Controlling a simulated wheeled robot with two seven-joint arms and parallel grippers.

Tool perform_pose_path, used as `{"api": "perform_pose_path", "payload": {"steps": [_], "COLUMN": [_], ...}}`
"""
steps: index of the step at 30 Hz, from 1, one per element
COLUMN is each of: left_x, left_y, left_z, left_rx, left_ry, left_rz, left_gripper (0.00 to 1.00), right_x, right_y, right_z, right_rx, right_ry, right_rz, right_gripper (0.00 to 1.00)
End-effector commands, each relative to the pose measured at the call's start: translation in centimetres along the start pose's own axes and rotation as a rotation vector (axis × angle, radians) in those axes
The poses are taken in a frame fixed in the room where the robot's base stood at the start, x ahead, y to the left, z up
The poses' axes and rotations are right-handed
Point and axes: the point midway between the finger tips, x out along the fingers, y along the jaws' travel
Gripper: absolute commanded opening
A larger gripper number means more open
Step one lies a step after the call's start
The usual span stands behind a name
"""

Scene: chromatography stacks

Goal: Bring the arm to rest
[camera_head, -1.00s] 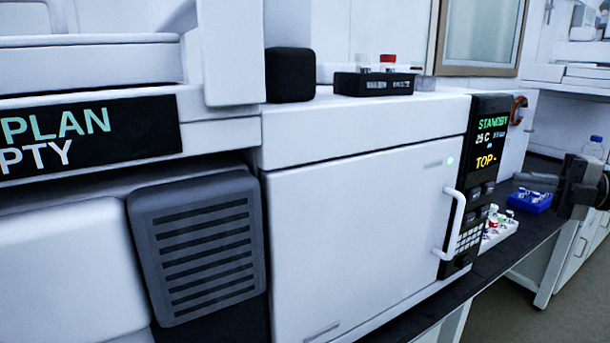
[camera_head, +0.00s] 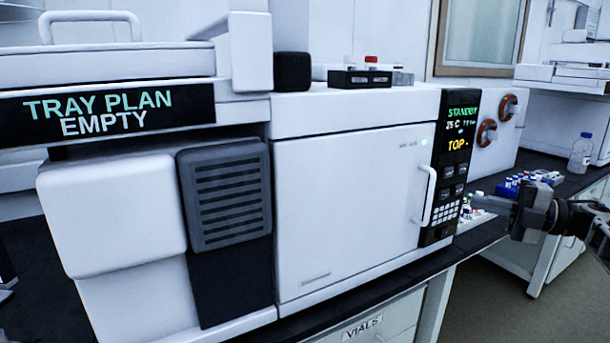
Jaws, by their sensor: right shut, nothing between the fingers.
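My right gripper (camera_head: 524,211) is at the right side, its dark arm coming in from the right edge. It is shut and holds nothing. It is in front of the bench edge, to the right of the white instrument's keypad panel (camera_head: 455,165), and appears apart from the instrument. My left gripper cannot be made out. A small dark and grey part shows at the far left edge, too cut off to identify.
The white instrument has a closed door (camera_head: 345,205) with a handle (camera_head: 428,196). Its left unit's display (camera_head: 105,115) reads TRAY PLAN EMPTY. A blue vial rack (camera_head: 530,181) and a clear bottle (camera_head: 580,154) stand on the bench behind my right gripper. Floor shows at the lower right.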

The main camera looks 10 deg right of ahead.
Motion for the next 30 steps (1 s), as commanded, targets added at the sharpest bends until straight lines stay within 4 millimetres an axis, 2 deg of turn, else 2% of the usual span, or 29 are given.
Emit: {"api": "perform_pose_path", "payload": {"steps": [1,5,8,11,12,16,20,24,27,30], "left_x": [-0.1,-0.1,-0.2,-0.3,-0.3,-0.3,-0.3,-0.4,-0.5,-0.5], "left_y": [0.0,0.0,0.0,0.0,0.0,0.0,0.0,-0.1,-0.1,-0.1], "left_z": [-0.1,0.0,0.1,0.3,0.4,0.7,0.8,0.7,0.7,0.6], "left_rx": [0.001,0.001,0.001,0.001,0.002,0.003,0.005,0.008,0.01,0.011], "left_ry": [0.002,-0.002,-0.005,-0.011,-0.014,-0.025,-0.03,-0.03,-0.03,-0.029], "left_rz": [0.0,-0.001,-0.001,-0.002,-0.002,-0.004,-0.005,-0.006,-0.006,-0.006], "left_gripper": [0.36,0.36,0.36,0.36,0.36,0.36,0.36,0.36,0.36,0.36], "right_x": [1.5,5.6,9.5,13.7,15.1,17.7,17.8,15.5,13.1,11.0], "right_y": [-1.4,-5.1,-9.0,-14.1,-16.1,-21.9,-26.4,-30.0,-31.5,-32.2], "right_z": [-0.3,-1.2,-3.0,-6.5,-8.2,-14.1,-20.4,-27.2,-31.6,-35.0], "right_rx": [0.019,0.075,0.154,0.292,0.362,0.617,0.906,1.228,1.426,1.573], "right_ry": [0.004,-0.007,-0.027,-0.077,-0.107,-0.243,-0.419,-0.635,-0.781,-0.892], "right_rz": [0.004,0.037,0.077,0.14,0.168,0.24,0.277,0.27,0.238,0.202], "right_gripper": [0.0,0.0,0.0,0.0,0.0,0.0,0.0,0.0,0.0,0.0]}}
